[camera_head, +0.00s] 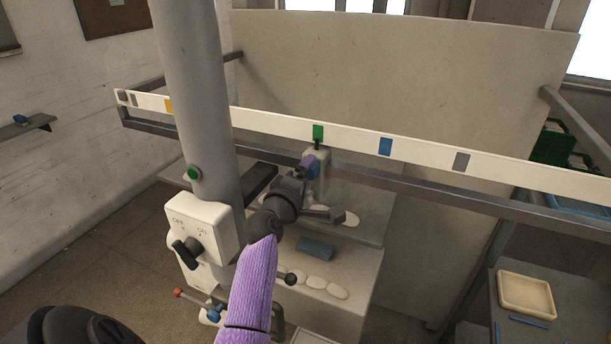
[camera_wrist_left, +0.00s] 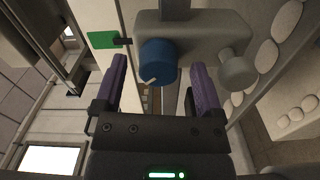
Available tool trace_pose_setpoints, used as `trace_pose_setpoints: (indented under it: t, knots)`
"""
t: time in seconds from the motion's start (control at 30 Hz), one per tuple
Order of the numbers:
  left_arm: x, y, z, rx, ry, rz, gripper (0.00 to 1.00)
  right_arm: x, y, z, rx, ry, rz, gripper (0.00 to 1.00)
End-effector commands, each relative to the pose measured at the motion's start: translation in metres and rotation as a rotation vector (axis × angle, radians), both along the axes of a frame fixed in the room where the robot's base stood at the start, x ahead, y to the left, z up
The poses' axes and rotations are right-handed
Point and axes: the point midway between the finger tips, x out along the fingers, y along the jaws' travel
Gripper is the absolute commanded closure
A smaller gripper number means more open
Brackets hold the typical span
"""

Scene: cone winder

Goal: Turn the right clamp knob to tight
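A blue knob (camera_wrist_left: 157,62) with a pale pointer mark sits on a grey clamp block (camera_wrist_left: 200,32) in the left wrist view. The pointer is toward the lower left. The head view shows the knob (camera_head: 313,172) small and partly covered, below the green mark of the white rail. My left gripper (camera_wrist_left: 158,75) is open, with one purple finger on each side of the knob in the picture and gaps to both. Whether the fingertips reach past its face I cannot tell. In the head view the left gripper (camera_head: 303,172) is at the block. My right gripper is not in view.
The long white rail (camera_head: 420,150) with coloured marks runs across the machine. A grey column (camera_head: 190,80) with an OFF/ON switch box (camera_head: 203,228) stands left of my arm. Pale oval pieces (camera_head: 327,287) lie below the block. A cream tray (camera_head: 526,296) is at right.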

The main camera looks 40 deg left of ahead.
Motion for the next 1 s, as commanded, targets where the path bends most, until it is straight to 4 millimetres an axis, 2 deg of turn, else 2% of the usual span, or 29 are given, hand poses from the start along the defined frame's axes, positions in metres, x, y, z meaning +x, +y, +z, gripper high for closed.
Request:
trace_pose_setpoints:
  t: [0.3,0.37,0.6,0.7,0.83,1.0]
  knots:
    - [-0.005,-0.002,-0.001,0.002,0.0,0.0,0.12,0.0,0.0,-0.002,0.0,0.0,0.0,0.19]
    - [-0.013,-0.004,-0.001,0.002,-0.002,0.001,0.12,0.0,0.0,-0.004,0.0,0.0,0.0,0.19]
    - [-0.066,-0.021,-0.003,0.002,0.0,0.001,0.12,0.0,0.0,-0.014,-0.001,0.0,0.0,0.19]
    - [-0.082,-0.026,-0.002,0.001,0.0,0.001,0.12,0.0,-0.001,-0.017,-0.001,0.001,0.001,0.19]
    - [-0.093,-0.029,-0.001,0.001,-0.001,0.001,0.12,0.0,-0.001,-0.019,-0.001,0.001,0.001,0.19]
    - [-0.095,-0.03,0.0,0.001,-0.001,0.001,0.12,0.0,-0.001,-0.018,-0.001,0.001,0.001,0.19]
